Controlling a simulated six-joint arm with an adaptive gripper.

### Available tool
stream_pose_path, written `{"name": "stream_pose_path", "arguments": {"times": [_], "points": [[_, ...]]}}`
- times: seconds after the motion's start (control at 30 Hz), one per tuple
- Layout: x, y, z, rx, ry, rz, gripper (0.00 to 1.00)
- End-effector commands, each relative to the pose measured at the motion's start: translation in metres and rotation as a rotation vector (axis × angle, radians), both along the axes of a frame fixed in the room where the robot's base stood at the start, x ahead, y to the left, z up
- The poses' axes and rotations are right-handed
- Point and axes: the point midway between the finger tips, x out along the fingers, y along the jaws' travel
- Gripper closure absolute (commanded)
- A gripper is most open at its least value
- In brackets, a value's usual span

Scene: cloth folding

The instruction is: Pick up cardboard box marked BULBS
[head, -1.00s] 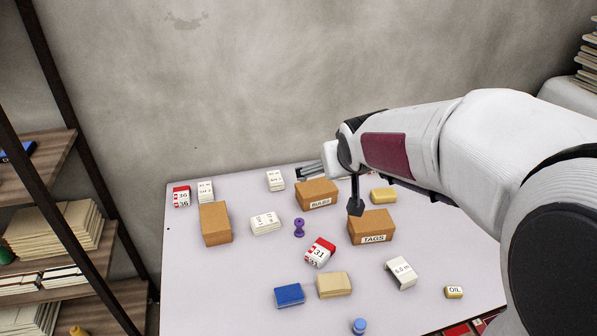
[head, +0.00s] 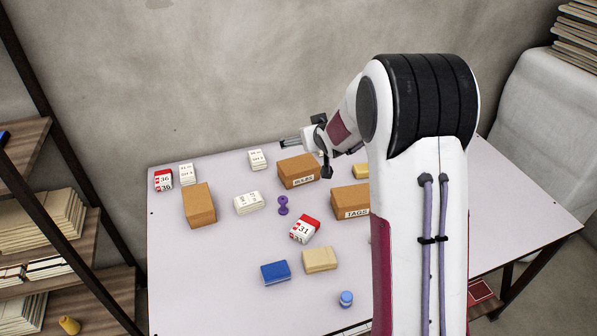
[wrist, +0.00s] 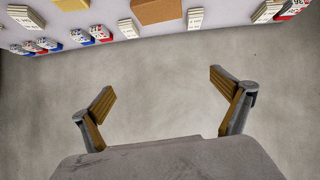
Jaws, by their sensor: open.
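The brown cardboard box marked BULBS (head: 298,172) lies at the back middle of the table, its label facing the front. My gripper (head: 287,141) is seen small in the head view, behind and above this box, against the wall and apart from it. In the wrist view my gripper (wrist: 162,86) is open, with its two tan-padded fingers wide apart and nothing between them. A brown box (wrist: 156,10) is cut off at the top of the wrist view; I cannot tell which one it is.
A brown box marked TAGS (head: 350,201) lies front right of BULBS, partly hidden by my arm. A plain brown box (head: 200,206) lies left. A purple dumbbell-shaped piece (head: 283,205) and a red-and-white box (head: 305,229) lie in front. The wall (head: 230,80) rises behind the table (head: 215,285).

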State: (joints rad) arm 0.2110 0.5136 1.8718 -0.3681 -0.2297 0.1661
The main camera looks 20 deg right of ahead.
Motion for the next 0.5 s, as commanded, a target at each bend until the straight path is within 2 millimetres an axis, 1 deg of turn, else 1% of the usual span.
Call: {"name": "stream_pose_path", "arguments": {"times": [0.03, 0.2, 0.37, 0.5], "points": [[0.006, -0.003, -0.011, 0.002, -0.004, 0.004, 0.00], [0.027, -0.009, -0.039, 0.011, -0.036, 0.022, 0.00], [0.043, -0.014, -0.067, 0.025, -0.066, 0.041, 0.00], [0.055, -0.017, -0.093, 0.036, -0.091, 0.059, 0.00]]}}
